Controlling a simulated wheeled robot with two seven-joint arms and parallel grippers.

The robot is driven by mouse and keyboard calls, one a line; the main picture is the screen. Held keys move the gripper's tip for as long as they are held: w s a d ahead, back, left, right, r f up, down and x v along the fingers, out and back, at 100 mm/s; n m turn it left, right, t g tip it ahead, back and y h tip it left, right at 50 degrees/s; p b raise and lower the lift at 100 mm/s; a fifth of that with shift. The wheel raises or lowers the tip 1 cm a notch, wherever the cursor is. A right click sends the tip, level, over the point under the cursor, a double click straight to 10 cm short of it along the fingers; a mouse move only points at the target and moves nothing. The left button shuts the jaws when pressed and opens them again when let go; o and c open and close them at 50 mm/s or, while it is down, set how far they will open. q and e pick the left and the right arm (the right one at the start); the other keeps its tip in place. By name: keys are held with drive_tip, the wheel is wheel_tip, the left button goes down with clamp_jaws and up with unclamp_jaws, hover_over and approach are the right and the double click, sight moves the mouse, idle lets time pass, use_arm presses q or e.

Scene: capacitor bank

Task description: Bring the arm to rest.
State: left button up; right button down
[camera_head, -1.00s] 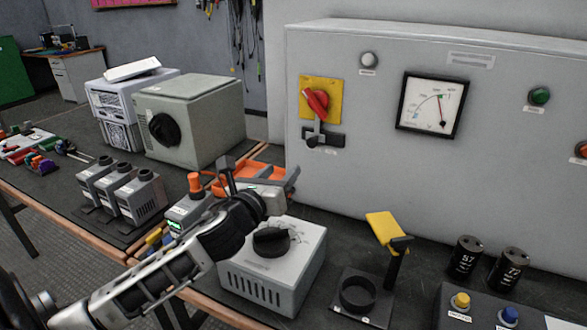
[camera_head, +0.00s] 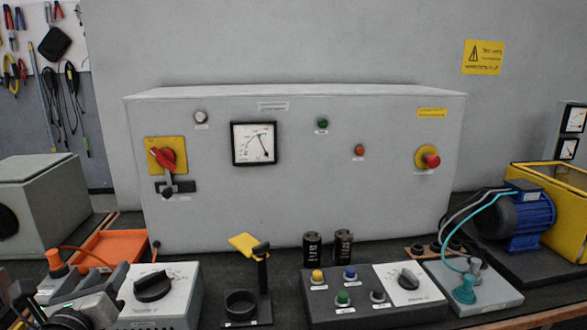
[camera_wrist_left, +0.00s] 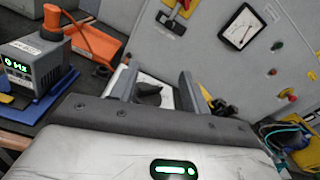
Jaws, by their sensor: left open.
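My left gripper (camera_head: 98,287) is low at the left edge of the head view, in front of the grey box with a black rotary knob (camera_head: 152,285). In the left wrist view its two grey fingers (camera_wrist_left: 156,85) stand apart with nothing held between them; the box's black knob (camera_wrist_left: 150,94) shows beyond the gap. Most of my left arm is outside the head view. My right arm and gripper do not show.
A large grey cabinet (camera_head: 300,205) with a red-handled switch (camera_head: 162,157) and meter stands behind. An orange tray (camera_head: 110,247) lies close by. A yellow-flagged stand (camera_head: 262,285), two black capacitors (camera_head: 328,248), a button panel (camera_head: 325,312) and blue motor (camera_head: 527,220) stand to the right.

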use_arm(q)
drive_tip(key=s+d+f+n+g+h, duration=0.2)
drive_tip(key=s+d+f+n, duration=0.25)
drive_tip(key=f+n, duration=0.3)
drive_tip(key=s+d+f+n+g+h, duration=0.1)
drive_tip(key=s+d+f+n+g, duration=0.15)
drive_tip(key=d+f+n, duration=0.45)
drive_tip(key=s+d+f+n+g+h, duration=0.2)
drive_tip(key=s+d+f+n, duration=0.5)
drive_tip(key=n, duration=0.7)
drive_tip(key=s+d+h, duration=0.1)
drive_tip(key=s+d, duration=0.1)
drive_tip(key=s, duration=0.2)
drive_tip(key=shift+f, duration=0.2)
